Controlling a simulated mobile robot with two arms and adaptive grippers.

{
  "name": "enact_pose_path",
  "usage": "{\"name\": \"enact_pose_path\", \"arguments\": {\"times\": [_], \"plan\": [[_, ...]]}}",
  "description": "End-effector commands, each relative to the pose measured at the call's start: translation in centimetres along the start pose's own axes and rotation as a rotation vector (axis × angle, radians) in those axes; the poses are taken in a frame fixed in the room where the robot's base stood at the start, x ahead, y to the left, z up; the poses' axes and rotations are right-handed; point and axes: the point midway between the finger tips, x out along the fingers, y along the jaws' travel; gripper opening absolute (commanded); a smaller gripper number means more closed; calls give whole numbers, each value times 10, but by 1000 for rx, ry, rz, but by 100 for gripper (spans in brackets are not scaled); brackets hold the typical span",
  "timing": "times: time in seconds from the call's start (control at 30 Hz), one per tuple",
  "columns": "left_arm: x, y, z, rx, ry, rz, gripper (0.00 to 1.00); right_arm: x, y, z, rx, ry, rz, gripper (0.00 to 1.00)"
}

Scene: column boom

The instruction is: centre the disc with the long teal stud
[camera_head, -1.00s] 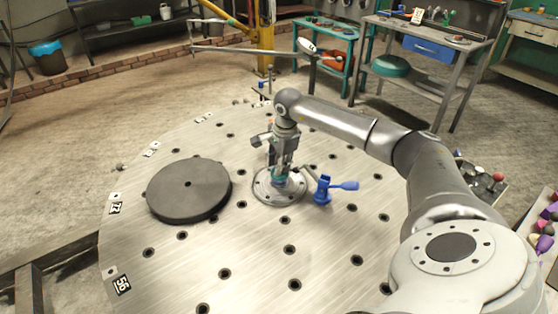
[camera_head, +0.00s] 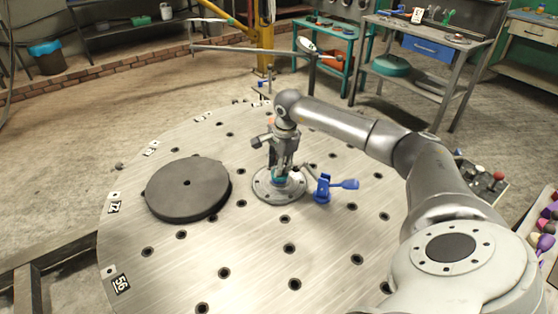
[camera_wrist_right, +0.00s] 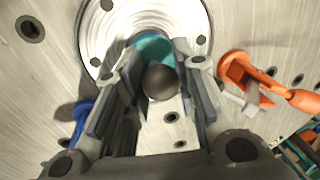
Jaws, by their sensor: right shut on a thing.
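A dark grey disc (camera_head: 187,190) with a small centre hole lies flat on the left of the round metal table (camera_head: 245,255). My right gripper (camera_head: 281,172) points down over a bolted steel flange (camera_head: 269,191) right of the disc. It is shut on the teal stud (camera_head: 281,177), whose lower end is at the flange's middle. In the right wrist view the teal stud (camera_wrist_right: 153,48) shows between the fingers (camera_wrist_right: 158,85), with a dark round knob (camera_wrist_right: 161,82) nearer the camera. Whether the stud is seated in the flange I cannot tell. My left gripper is out of view.
A blue toggle clamp (camera_head: 323,188) stands right beside the flange. An orange clamp (camera_wrist_right: 240,72) shows across the flange in the right wrist view. The tabletop has several dark holes and is clear at the front. Workbenches stand at the back.

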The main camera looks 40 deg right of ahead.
Motion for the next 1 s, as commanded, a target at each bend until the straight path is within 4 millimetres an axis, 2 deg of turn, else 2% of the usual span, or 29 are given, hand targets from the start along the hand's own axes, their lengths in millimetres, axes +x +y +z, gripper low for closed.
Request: {"name": "enact_pose_path", "arguments": {"times": [0.17,0.2,0.27,0.63,1.0], "plan": [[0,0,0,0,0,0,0,-1,-1,0,0,-1,-1,1],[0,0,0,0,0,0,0,-1,-1,0,0,-1,-2,27],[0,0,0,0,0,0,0,-1,-1,0,0,-1,-1,35],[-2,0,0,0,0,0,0,-2,-1,0,0,0,-1,35],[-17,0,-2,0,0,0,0,-23,-5,0,0,0,-1,35]]}}
